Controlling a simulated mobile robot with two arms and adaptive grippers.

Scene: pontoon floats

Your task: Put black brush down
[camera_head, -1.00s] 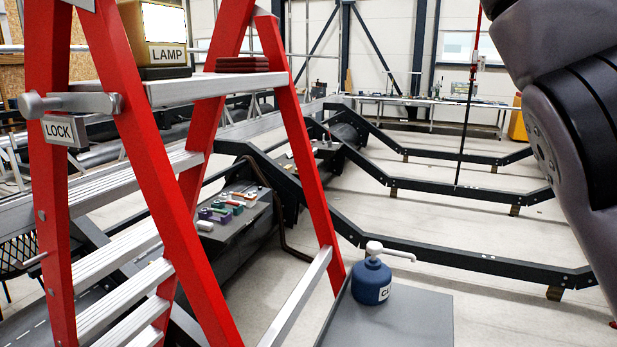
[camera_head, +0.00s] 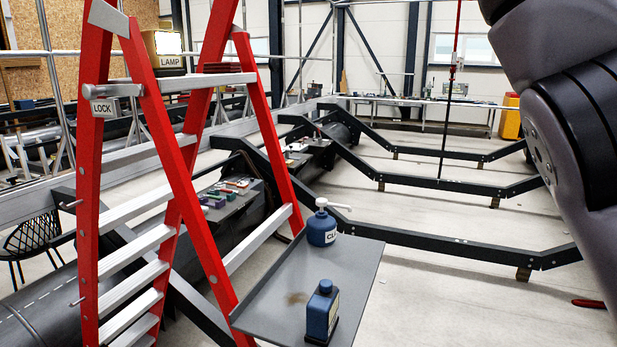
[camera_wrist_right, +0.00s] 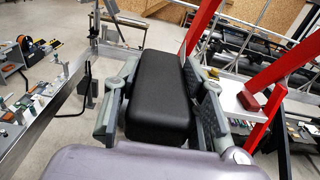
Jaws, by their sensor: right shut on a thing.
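The black brush (camera_wrist_right: 160,90) shows in the right wrist view as a long dark block with rounded edges. My right gripper (camera_wrist_right: 161,75) is shut on it, one grey finger along each side. The underside of the brush and any bristles are hidden. In the head view my right arm fills the right edge, but its gripper and the brush are out of frame. My left gripper is in neither view. A grey tray (camera_head: 355,262) beside the red ladder carries a blue pump bottle (camera_head: 322,229) and a square blue bottle (camera_head: 320,314), with bare room between and around them.
The red ladder (camera_head: 172,152) stands at left, with a lamp (camera_head: 166,52) and dark red pads (camera_head: 230,68) on its top step. Black frame beams (camera_head: 455,244) cross the floor behind. A red object (camera_head: 588,303) lies on the floor at right.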

